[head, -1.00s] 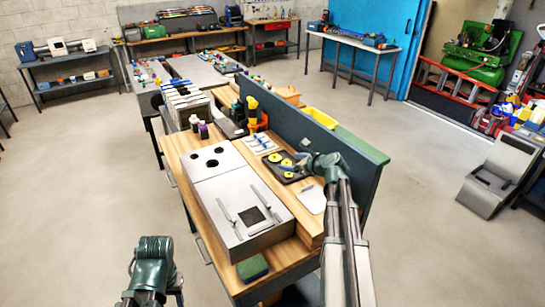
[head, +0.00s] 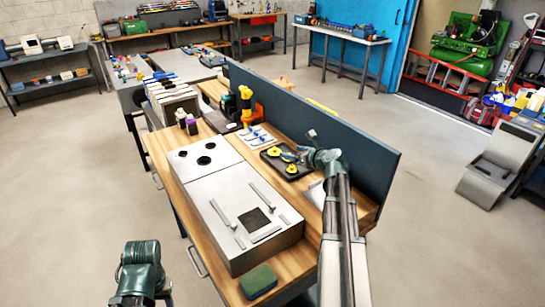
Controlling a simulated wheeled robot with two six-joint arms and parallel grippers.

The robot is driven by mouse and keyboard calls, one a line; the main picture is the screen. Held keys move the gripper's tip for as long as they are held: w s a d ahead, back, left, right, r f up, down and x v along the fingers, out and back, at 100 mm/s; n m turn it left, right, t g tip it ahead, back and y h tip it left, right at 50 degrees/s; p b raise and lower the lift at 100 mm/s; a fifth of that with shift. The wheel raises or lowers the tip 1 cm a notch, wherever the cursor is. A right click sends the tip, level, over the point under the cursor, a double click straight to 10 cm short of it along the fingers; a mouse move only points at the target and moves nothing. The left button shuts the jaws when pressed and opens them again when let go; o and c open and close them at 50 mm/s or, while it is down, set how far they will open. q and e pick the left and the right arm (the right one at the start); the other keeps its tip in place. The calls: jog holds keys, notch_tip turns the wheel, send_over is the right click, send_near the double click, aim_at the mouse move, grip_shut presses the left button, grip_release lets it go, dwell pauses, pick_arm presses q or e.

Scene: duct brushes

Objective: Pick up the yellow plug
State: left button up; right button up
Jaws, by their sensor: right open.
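A dark tray (head: 278,165) on the wooden bench holds small round yellow plugs. One yellow plug (head: 273,152) lies toward its far left side and another yellow plug (head: 292,169) toward its near side. My right gripper (head: 291,155) is open over the tray, close to the plugs. Its fingers and wrist cover the tray's right part, and I cannot tell whether they touch a plug. My left arm shows at the bottom left, off the bench; its fingers are not clearly visible.
A grey metal box (head: 235,215) with holes and slots fills the bench's left part. A dark upright panel (head: 320,135) runs along the right side. A white card with blue pieces (head: 258,136) lies behind the tray. A green block (head: 258,281) sits at the front edge.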

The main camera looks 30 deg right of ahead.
aim_at(276, 149)
jog(key=shift+w+f, duration=0.1)
jog(key=shift+w, duration=0.1)
jog(key=b+x, duration=0.3)
jog(key=x, duration=0.5)
jog(key=shift+f, duration=0.15)
jog(key=shift+w+a, duration=0.1)
jog(key=shift+w, duration=0.05)
jog(key=shift+f+b+x, duration=0.2)
jog(key=shift+b+x, duration=1.15)
jog(key=shift+x, duration=1.25)
jog(key=shift+s+a, duration=0.15)
jog(key=shift+s, duration=0.1)
grip_shut()
